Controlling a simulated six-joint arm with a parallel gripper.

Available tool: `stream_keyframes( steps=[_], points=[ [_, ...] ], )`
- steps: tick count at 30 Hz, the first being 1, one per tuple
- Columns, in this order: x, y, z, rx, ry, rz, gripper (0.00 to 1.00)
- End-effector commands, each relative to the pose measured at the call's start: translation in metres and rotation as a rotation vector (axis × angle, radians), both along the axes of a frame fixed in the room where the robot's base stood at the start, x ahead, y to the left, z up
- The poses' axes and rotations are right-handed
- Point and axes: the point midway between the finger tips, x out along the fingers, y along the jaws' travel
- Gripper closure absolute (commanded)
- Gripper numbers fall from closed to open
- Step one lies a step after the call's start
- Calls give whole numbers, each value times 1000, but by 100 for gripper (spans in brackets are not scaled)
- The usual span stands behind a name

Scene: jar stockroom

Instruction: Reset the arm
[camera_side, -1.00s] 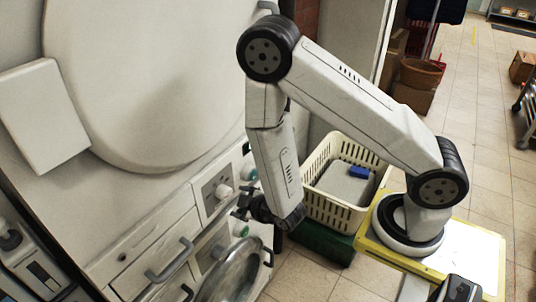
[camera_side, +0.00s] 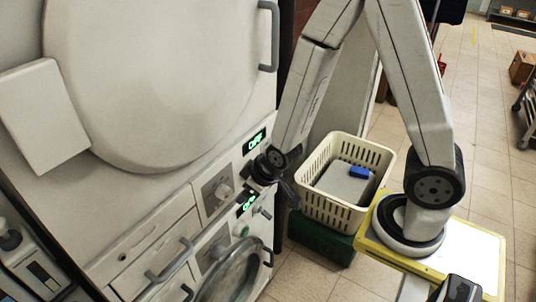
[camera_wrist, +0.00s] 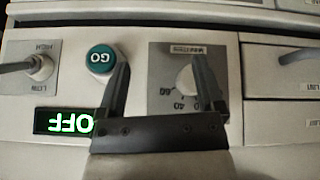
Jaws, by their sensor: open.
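My gripper (camera_side: 260,172) is at the front of the white machine's control panel (camera_side: 208,212), beside its displays. In the wrist view my gripper (camera_wrist: 163,62) is open, with nothing between its two dark fingers. In that view, upside down, a teal GO button (camera_wrist: 101,58) lies by the left finger and a minutes dial (camera_wrist: 186,80) lies behind the right finger. A green-lit display (camera_wrist: 62,121) reads OFF. A HIGH/LOW lever (camera_wrist: 38,66) is at the left edge. I cannot tell whether the fingers touch the panel.
A round glass door (camera_side: 232,274) is below the panel, with drawers and grey handles (camera_side: 170,262) to its left. A cream basket (camera_side: 335,214) holding a grey item and a blue block (camera_side: 359,172) stands on a green box (camera_side: 320,240) between machine and arm base.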

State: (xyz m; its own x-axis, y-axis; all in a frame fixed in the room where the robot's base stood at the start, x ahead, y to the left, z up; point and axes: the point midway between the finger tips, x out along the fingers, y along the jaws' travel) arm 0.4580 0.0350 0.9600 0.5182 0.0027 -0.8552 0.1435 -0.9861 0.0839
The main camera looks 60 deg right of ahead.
Motion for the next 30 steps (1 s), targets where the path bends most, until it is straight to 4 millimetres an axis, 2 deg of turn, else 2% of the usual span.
stream_keyframes(
  steps=[9,15,21,30],
  points=[
    [-30,-16,44,64,166,-77,13],
    [-53,-29,65,67,263,-127,13],
    [-65,-35,74,62,308,-155,13],
    [-66,-35,74,61,314,-157,13]
  ],
)
